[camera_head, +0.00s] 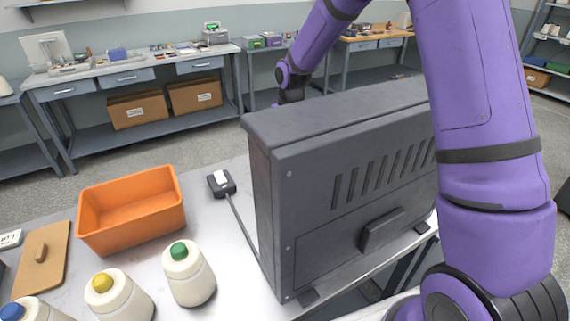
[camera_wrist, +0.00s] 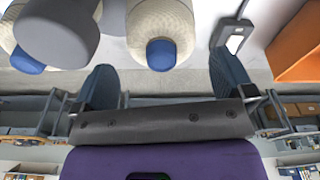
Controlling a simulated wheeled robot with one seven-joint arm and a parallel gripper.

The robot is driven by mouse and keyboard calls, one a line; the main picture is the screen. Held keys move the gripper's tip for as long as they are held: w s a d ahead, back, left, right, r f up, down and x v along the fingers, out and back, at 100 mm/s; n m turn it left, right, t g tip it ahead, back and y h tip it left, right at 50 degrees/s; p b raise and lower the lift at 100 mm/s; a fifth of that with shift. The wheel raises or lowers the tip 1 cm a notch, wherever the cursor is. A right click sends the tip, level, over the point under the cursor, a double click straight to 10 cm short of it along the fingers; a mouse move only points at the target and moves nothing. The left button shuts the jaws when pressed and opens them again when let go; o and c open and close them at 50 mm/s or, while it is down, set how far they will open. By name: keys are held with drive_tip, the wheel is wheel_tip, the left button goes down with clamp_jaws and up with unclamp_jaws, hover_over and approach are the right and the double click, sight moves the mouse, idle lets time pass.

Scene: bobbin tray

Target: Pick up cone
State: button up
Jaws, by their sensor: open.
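Several cream cones stand on the pale table in the head view: one with a green tip (camera_head: 190,280), one with a yellow tip (camera_head: 122,302) and one with a blue tip (camera_head: 38,312), cut by the lower edge. In the wrist view, a cream cone with a blue tip (camera_wrist: 160,22) shows ahead of my gripper (camera_wrist: 163,84), roughly between the finger directions. Another blue-tipped cone (camera_wrist: 22,25) is at the left, partly behind a grey rounded thing (camera_wrist: 58,30). My gripper is open, with nothing between its fingers. In the head view it is hidden behind the dark cabinet.
The dark vented cabinet (camera_head: 345,190) stands on the table and blocks much of the head view. An orange bin (camera_head: 130,240), a small black device with a white top (camera_head: 221,183) and a brown board (camera_head: 42,262) lie left of it. Workbenches stand behind.

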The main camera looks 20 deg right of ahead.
drive_tip(key=f, duration=0.3)
drive_tip(key=w+f, duration=0.1)
drive_tip(key=f, duration=0.1)
drive_tip(key=shift+a, duration=0.25)
drive_tip(key=c, duration=1.1)
drive_tip(key=shift+r, duration=0.1)
drive_tip(key=shift+c, duration=0.6)
